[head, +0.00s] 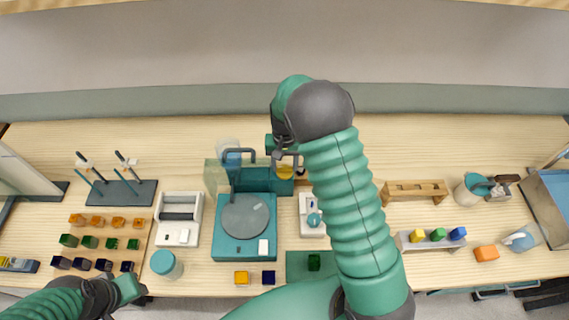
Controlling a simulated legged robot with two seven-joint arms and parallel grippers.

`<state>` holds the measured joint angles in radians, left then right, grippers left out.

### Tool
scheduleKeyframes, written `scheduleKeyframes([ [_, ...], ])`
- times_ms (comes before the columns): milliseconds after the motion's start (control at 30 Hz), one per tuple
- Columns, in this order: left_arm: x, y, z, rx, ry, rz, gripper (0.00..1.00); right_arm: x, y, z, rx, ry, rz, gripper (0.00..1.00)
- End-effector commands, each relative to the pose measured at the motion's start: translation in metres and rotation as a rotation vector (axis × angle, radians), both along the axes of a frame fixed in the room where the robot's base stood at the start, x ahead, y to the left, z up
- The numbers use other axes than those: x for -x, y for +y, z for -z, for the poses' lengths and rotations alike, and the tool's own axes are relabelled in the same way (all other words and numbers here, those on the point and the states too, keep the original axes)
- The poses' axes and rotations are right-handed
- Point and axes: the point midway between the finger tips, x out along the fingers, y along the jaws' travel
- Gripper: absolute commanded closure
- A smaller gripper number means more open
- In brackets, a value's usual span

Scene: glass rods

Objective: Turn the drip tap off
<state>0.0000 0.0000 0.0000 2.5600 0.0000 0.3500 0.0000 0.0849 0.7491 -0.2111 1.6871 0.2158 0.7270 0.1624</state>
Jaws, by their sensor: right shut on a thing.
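My right arm reaches up the middle of the head view, and its gripper (286,160) points down at the back of the bench. Its dark fingers are shut on a small part that they mostly hide, seemingly the drip tap at the teal stand (258,180). A yellow round piece (285,172) shows just below the fingers. Clear bluish vessels (222,170) stand at the left of the stand. My left gripper (130,289) is at the lower left by the bench's front edge, and its jaws are too small to read.
A teal turntable-like device (245,222) stands in front of the stand. A white device (180,217) and a lidded jar (165,264) are to its left. Coloured blocks fill a wooden board (127,243) at the left. A wooden rack (414,190) is at the right.

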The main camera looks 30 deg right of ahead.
Motion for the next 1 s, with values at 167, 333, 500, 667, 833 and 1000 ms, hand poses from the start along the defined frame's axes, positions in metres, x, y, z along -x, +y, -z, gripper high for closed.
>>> scheduleKeyframes([
  [167, 0.000, 0.000, 0.000, 0.000, 0.000, 0.000, 0.64, -0.002, -0.001, -0.001, 0.001, -0.005, 0.003, 0.93],
  [333, 0.000, 0.000, 0.000, 0.000, 0.000, 0.000, 0.64, -0.001, -0.001, -0.001, 0.001, -0.003, 0.002, 0.31],
  [500, 0.000, 0.000, 0.000, 0.000, 0.000, 0.000, 0.64, -0.001, 0.000, 0.000, 0.000, -0.001, 0.001, 0.30],
  [667, 0.000, 0.000, 0.001, 0.000, 0.000, 0.000, 0.64, -0.001, 0.000, -0.002, 0.000, -0.001, 0.000, 0.30],
  [833, 0.000, 0.000, 0.006, 0.000, 0.000, 0.000, 0.64, -0.002, 0.000, -0.026, 0.000, -0.007, -0.001, 0.30],
  [1000, 0.000, 0.000, 0.015, 0.000, 0.000, 0.000, 0.64, -0.003, -0.001, -0.075, 0.000, -0.008, 0.001, 0.30],
])
